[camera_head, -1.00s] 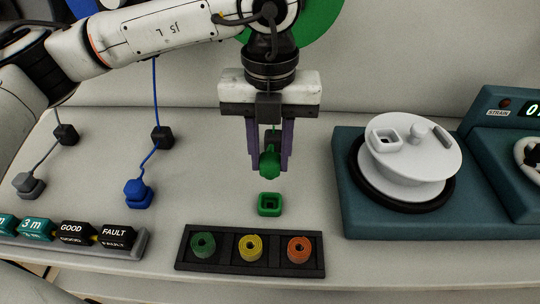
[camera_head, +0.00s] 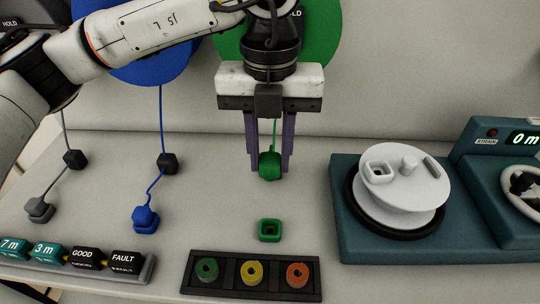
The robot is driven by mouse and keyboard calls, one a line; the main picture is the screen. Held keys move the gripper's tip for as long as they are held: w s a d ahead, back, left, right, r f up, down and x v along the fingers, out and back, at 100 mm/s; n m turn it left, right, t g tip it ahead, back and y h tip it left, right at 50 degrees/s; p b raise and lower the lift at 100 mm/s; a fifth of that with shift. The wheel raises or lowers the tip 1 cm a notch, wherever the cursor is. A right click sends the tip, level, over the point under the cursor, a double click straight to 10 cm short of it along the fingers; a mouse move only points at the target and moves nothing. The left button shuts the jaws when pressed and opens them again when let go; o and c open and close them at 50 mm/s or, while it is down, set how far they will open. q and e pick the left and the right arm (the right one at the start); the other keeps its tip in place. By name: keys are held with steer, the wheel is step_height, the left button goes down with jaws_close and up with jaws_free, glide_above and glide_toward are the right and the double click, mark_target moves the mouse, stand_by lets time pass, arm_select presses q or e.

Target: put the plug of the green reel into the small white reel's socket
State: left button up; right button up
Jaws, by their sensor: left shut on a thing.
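My left gripper (camera_head: 269,165) points down with its purple fingers shut on the green plug (camera_head: 270,166). It holds the plug in the air above and behind a green square socket piece (camera_head: 270,230) on the table. A green cord runs up from the plug between the fingers. The large green reel (camera_head: 318,45) is on the back wall, partly hidden by my arm. The small white reel (camera_head: 405,185) lies tilted on a teal base at the right. Its square socket (camera_head: 379,172) is on the top face, beside a round knob. My right gripper is not in view.
A black tray (camera_head: 236,289) holds green, yellow and orange coils at the front. A blue plug (camera_head: 146,219) and a grey plug (camera_head: 40,209) stand on the left. Labelled blocks (camera_head: 84,257) sit at front left. A teal box with a display (camera_head: 500,150) is at right.

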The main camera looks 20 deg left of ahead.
arm_select(q)
steer(key=shift+r+p, duration=1.45)
steer(key=shift+r, duration=1.3)
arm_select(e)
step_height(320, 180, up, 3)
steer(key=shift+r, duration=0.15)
arm_select(q)
steer(key=w+d+p, duration=0.1)
steer(key=w+d, duration=0.4)
steer(key=d, duration=0.4)
steer(key=w+d+p, duration=0.1)
steer(key=w+d, duration=0.5)
steer(key=d, duration=0.4)
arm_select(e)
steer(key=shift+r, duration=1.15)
arm_select(q)
steer(key=shift+d, duration=0.1)
